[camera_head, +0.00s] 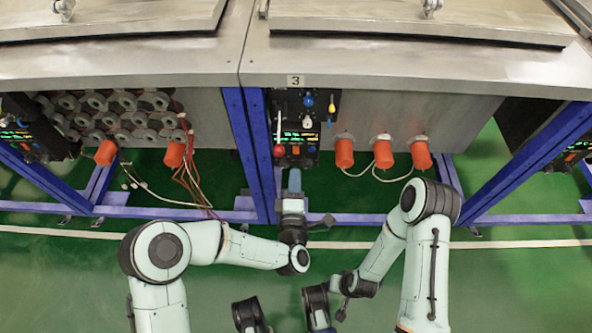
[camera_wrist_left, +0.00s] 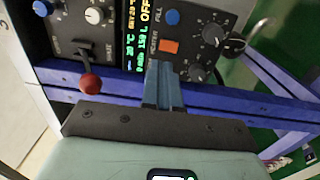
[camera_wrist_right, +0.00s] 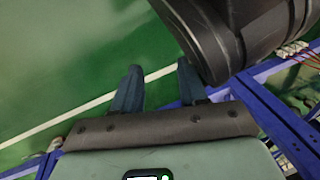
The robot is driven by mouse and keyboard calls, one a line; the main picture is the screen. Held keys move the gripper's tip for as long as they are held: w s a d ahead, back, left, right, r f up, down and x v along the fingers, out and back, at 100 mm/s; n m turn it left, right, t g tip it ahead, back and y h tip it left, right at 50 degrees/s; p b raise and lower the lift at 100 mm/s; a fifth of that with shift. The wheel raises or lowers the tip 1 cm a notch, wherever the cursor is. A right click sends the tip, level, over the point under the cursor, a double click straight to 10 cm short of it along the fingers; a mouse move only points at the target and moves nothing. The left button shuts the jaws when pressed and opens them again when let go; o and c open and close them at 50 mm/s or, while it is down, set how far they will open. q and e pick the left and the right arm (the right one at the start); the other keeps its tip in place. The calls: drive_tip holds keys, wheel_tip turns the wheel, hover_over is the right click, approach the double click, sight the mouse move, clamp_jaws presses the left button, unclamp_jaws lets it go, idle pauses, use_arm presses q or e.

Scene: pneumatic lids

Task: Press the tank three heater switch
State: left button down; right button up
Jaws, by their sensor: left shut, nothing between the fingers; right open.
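The tank three control panel (camera_head: 294,112) hangs below the "3" plate (camera_head: 296,81) in the head view. The heater switch (camera_wrist_left: 169,46) is a small orange rectangle, lettered HEATER beside it, next to the green display in the left wrist view. My left gripper (camera_head: 295,172) is shut and empty, just below the panel in the head view. In the left wrist view its blue fingertips (camera_wrist_left: 163,66) appear just below the orange switch; I cannot tell whether they touch it. My right gripper (camera_wrist_right: 158,76) is open and empty over the green floor.
A red-knobbed lever (camera_wrist_left: 90,83) is left of the left fingers, with dials and blue buttons around. Orange caps (camera_head: 383,152) with cables sit to the right. The green floor in front is clear.

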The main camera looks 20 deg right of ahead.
use_arm(q)
drive_tip(key=v, duration=0.6)
drive_tip(key=shift+s+a+p, duration=0.15)
drive_tip(key=shift+s+p, duration=0.15)
drive_tip(key=shift+p, duration=0.15)
use_arm(e)
drive_tip(key=w+r, duration=0.1)
drive_tip(key=w+r+t, duration=0.1)
drive_tip(key=w, duration=0.1)
drive_tip(key=shift+a+r, duration=0.15)
drive_tip(key=shift+a, duration=0.05)
use_arm(q)
drive_tip(key=shift+f, duration=0.1)
